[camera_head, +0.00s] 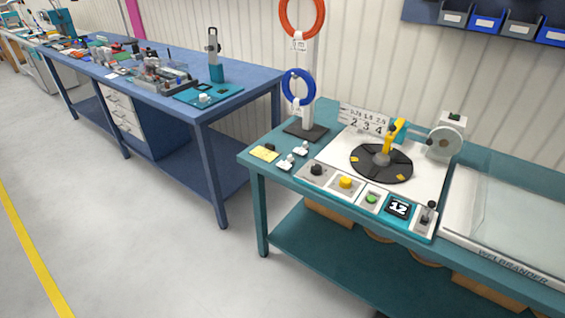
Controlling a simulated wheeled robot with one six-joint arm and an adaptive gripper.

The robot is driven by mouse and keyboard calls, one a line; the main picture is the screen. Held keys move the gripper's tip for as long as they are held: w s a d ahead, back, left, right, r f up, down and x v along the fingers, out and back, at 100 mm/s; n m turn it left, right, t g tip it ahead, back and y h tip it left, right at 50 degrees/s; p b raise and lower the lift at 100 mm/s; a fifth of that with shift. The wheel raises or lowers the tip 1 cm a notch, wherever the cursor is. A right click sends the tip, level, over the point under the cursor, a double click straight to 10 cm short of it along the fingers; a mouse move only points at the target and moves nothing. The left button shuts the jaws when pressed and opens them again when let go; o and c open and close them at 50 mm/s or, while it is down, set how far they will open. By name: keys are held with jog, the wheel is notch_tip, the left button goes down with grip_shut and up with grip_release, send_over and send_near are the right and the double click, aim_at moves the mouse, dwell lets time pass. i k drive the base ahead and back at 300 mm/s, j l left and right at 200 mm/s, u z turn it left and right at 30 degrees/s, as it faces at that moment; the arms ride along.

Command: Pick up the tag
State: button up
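No single thing is clearly marked out as the tag. A small yellow flat piece (262,154) lies on the left corner of the teal bench (262,171), with a small dark object touching or beside it. A small white label (298,44) with dark print hangs below the red ring (301,12) on the upright stand. Another small white label (296,109) hangs below the blue ring (298,88). The print is too small to read. My gripper is not in view.
A black turntable (372,166) with a yellow arm stands mid-bench behind a control row (371,198). A clear-sided case (505,214) fills the right end. A blue workbench (180,59) with tools stands at left. The grey floor (120,220) in front is clear.

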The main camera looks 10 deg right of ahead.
aim_at(301, 151)
jog(key=z, duration=2.1)
jog(key=u, duration=2.05)
jog(key=i+j, duration=0.15)
jog(key=j, duration=0.2)
jog(key=i+j+z, duration=0.1)
jog(key=j, duration=0.25)
jog(key=i+j, duration=0.25)
jog(key=j, duration=0.15)
jog(key=i+j, duration=0.15)
jog(key=j, duration=0.2)
jog(key=i+j+z, duration=0.1)
jog(key=j, duration=0.25)
jog(key=i+j, duration=0.2)
jog(key=j, duration=0.2)
jog(key=i+j+z, duration=0.1)
jog(key=j, duration=0.25)
